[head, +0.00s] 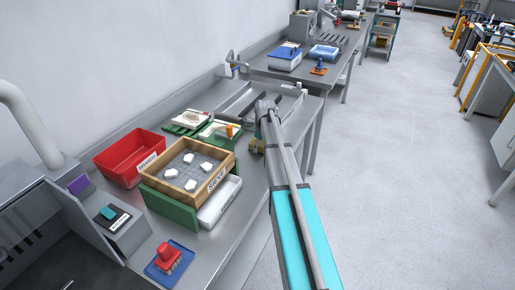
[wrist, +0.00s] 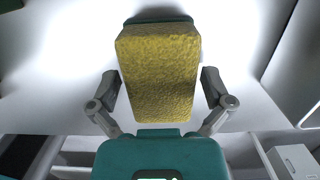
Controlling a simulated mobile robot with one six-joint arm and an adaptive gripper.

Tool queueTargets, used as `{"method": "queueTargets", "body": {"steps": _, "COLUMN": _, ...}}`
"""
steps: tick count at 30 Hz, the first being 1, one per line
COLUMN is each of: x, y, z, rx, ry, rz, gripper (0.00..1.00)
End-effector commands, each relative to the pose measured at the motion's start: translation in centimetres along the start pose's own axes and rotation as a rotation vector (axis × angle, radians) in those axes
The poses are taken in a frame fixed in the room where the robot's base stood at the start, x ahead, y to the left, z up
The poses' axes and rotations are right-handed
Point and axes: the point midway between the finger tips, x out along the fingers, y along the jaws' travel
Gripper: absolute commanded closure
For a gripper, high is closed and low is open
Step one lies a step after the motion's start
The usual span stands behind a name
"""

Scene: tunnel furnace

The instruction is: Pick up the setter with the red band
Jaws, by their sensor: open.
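Two pale slabs, which may be setters, sit on green stands near the wall side of the bench: a farther slab (head: 192,118) and a nearer slab (head: 214,132) beside an orange piece. I cannot make out a red band clearly on either. My gripper (head: 258,145) is over the bench's right edge, to the right of the slabs and apart from them. In the wrist view my gripper (wrist: 160,88) is open, its fingers on either side of a rough yellow block (wrist: 158,72). I cannot tell whether they touch it. No setter is recognisable in the wrist view.
A red bin (head: 115,160) and a wooden framed tray (head: 160,190) holding several white pieces stand left of the slabs. A red-handled tool on a blue mat (head: 160,274) is at the front. A second bench (head: 262,65) lies behind.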

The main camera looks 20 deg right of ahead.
Motion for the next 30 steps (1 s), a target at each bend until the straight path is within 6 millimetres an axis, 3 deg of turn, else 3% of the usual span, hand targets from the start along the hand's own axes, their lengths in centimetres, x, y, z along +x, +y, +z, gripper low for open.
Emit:
{"method": "queueTargets", "body": {"steps": 5, "x": -0.01, "y": 0.00, "z": -0.01, "rx": 0.000, "ry": 0.000, "rz": 0.000, "gripper": 0.00}}
{"method": "queueTargets", "body": {"steps": 12, "x": -0.01, "y": 0.00, "z": -0.01, "rx": 0.000, "ry": 0.000, "rz": 0.000, "gripper": 0.45}}
{"method": "queueTargets", "body": {"steps": 13, "x": -0.01, "y": 0.00, "z": -0.01, "rx": 0.000, "ry": 0.000, "rz": 0.000, "gripper": 0.47}}
{"method": "queueTargets", "body": {"steps": 30, "x": -0.58, "y": 0.01, "z": 0.08, "rx": 0.000, "ry": 0.000, "rz": 0.000, "gripper": 0.48}}
